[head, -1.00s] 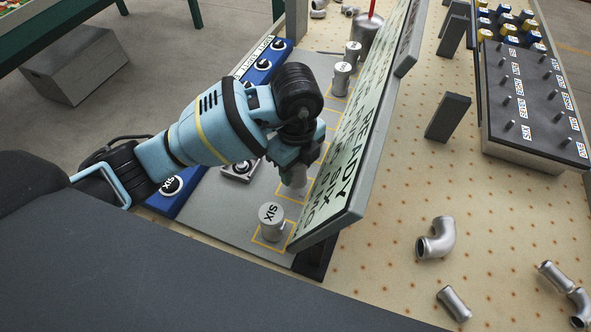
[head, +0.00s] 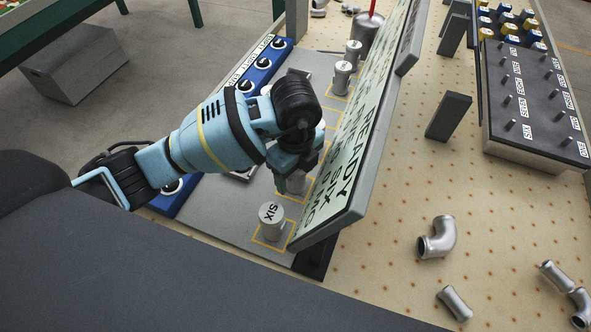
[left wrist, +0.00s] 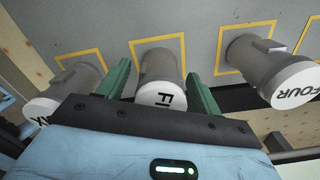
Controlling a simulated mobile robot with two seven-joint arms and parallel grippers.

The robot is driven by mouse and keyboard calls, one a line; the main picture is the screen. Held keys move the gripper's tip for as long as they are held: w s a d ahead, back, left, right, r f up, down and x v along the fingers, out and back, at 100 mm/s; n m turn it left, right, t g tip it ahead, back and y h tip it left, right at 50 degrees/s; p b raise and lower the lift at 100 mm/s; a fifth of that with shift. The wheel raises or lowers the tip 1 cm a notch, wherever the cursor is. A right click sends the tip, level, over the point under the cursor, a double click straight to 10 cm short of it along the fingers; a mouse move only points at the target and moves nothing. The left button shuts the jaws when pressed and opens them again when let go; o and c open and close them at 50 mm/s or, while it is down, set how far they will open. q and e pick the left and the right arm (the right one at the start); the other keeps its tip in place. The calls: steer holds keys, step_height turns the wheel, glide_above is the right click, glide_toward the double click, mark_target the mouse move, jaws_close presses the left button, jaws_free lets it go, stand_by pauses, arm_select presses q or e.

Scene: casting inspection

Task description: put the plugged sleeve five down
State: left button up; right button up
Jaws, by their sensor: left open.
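The sleeve five (left wrist: 160,68) is a grey metal cylinder with a white end cap reading "FI", the rest of the word being hidden. It stands in a yellow-outlined square on a grey board. My left gripper (left wrist: 158,76) is open, with one green finger on either side of the sleeve and a small gap showing at each. In the head view my left gripper (head: 291,177) is low at the board and hides most of that sleeve. My right gripper is in neither view.
Sleeve six (head: 271,222) and sleeve four (left wrist: 265,68) stand in squares on either side. A tilted "READY" sign (head: 350,150) rises close to the gripper's right. A blue strip with dials (head: 262,65) lies left. Loose pipe fittings (head: 437,238) lie on the pegboard.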

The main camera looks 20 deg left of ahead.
arm_select(q)
step_height(320, 180, up, 12)
steer(key=shift+f+p, duration=0.2)
steer(key=shift+p, duration=0.85)
steer(key=shift+r, duration=0.35)
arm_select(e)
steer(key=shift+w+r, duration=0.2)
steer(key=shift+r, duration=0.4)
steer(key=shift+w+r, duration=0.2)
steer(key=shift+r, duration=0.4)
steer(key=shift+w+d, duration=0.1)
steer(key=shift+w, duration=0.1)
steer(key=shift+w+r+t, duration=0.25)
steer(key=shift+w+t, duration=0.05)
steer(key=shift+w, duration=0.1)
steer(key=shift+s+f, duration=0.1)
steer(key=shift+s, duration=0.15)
